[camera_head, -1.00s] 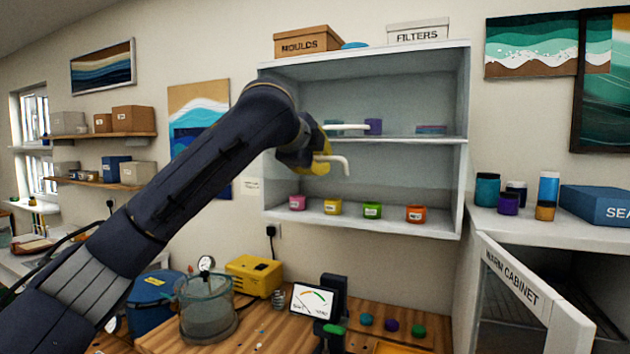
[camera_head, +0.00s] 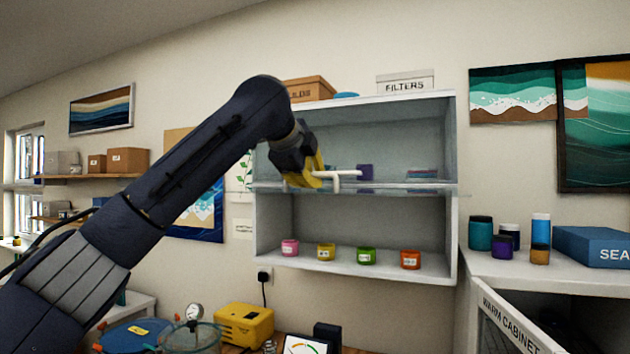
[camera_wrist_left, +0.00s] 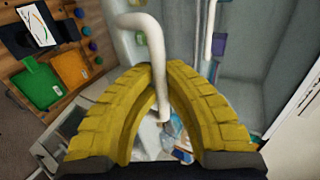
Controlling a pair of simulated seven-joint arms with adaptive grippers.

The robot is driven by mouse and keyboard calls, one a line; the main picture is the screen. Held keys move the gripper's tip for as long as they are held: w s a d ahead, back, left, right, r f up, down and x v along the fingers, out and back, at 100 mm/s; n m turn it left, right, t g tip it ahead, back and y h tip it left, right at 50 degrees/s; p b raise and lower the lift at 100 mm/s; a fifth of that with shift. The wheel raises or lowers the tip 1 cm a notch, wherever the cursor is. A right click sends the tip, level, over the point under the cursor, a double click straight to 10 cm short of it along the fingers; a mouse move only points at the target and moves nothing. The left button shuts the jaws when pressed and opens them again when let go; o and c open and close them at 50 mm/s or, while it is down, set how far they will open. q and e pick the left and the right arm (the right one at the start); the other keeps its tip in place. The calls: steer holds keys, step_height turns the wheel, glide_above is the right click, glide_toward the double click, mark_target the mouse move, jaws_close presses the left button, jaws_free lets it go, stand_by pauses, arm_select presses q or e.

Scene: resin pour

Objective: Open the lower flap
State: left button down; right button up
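The wall cabinet (camera_head: 453,215) has an upper and a lower compartment. The lower flap (camera_head: 400,188) is a clear pane, seen nearly edge-on at middle-shelf height, swung outward; the lower compartment's front looks uncovered. My left gripper (camera_head: 316,178) is at its white handle (camera_head: 336,184). In the left wrist view the yellow fingers of the left gripper (camera_wrist_left: 166,68) close around the bent white handle (camera_wrist_left: 157,50). A second white handle (camera_head: 350,173), seemingly the upper flap's, lies just above and also shows in the left wrist view (camera_wrist_left: 209,30). My right gripper is out of view.
Pink (camera_head: 290,247), yellow (camera_head: 326,252), green (camera_head: 366,256) and orange (camera_head: 410,260) pots stand on the lower shelf. The warm cabinet door (camera_head: 510,322) hangs open at lower right. A yellow box (camera_head: 244,325) and a glass chamber (camera_head: 190,337) stand below.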

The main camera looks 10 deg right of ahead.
arm_select(q)
steer(key=shift+s+r, duration=0.1)
steer(key=shift+r, duration=0.15)
steer(key=c, duration=1.7)
jaws_free()
steer(key=shift+s+a, duration=0.2)
steer(key=shift+o, duration=1.2)
steer(key=shift+w+d+f, duration=0.1)
steer(key=shift+w, duration=0.1)
steer(key=shift+s, duration=0.1)
steer(key=v, duration=1.2)
